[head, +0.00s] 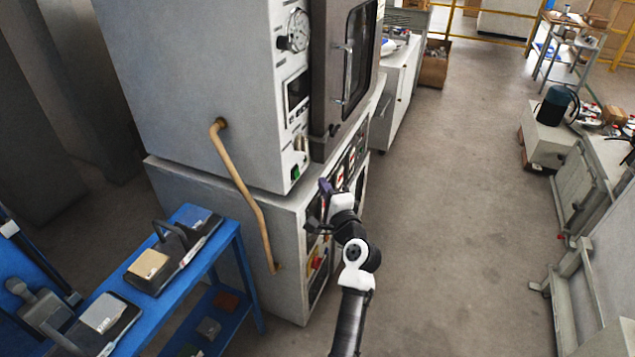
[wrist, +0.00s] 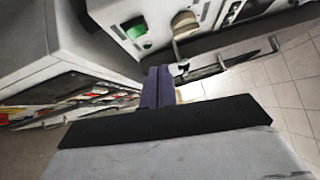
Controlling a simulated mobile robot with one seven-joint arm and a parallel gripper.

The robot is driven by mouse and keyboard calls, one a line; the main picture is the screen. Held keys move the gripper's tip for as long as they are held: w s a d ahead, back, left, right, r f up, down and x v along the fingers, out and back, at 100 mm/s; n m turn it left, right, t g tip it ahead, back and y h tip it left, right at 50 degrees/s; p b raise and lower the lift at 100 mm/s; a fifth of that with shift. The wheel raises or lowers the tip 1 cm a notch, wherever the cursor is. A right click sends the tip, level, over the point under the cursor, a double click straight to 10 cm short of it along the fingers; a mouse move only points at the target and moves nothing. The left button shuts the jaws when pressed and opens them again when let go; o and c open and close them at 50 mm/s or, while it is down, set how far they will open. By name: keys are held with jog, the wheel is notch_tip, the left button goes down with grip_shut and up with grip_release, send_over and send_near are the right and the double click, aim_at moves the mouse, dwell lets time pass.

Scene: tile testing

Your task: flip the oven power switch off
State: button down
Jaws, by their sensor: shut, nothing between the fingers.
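The grey oven (head: 200,80) stands left of centre in the head view on a grey cabinet. A small green switch (head: 295,171) sits low on its narrow front panel. The green switch also shows at the top of the wrist view (wrist: 137,28). My gripper (head: 325,186) is just right of the switch and slightly lower in the head view, in front of the cabinet. In the wrist view my purple fingers (wrist: 158,74) are together and empty, apart from the switch. Whether the switch is on or off cannot be told.
A bent copper-coloured pipe (head: 243,190) runs down the oven's side. A dial (head: 297,31) and door handles protrude above. A blue cart (head: 228,240) with tile samples stands at lower left. A red knob on yellow (head: 317,262) is on the lower cabinet.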

jog(key=shift+r+b+v, duration=0.2)
jog(key=shift+b+v, duration=0.05)
jog(key=shift+v, duration=1.15)
jog(key=shift+r+b+v, duration=0.2)
jog(key=shift+r+v, duration=0.05)
jog(key=shift+v, duration=1.1)
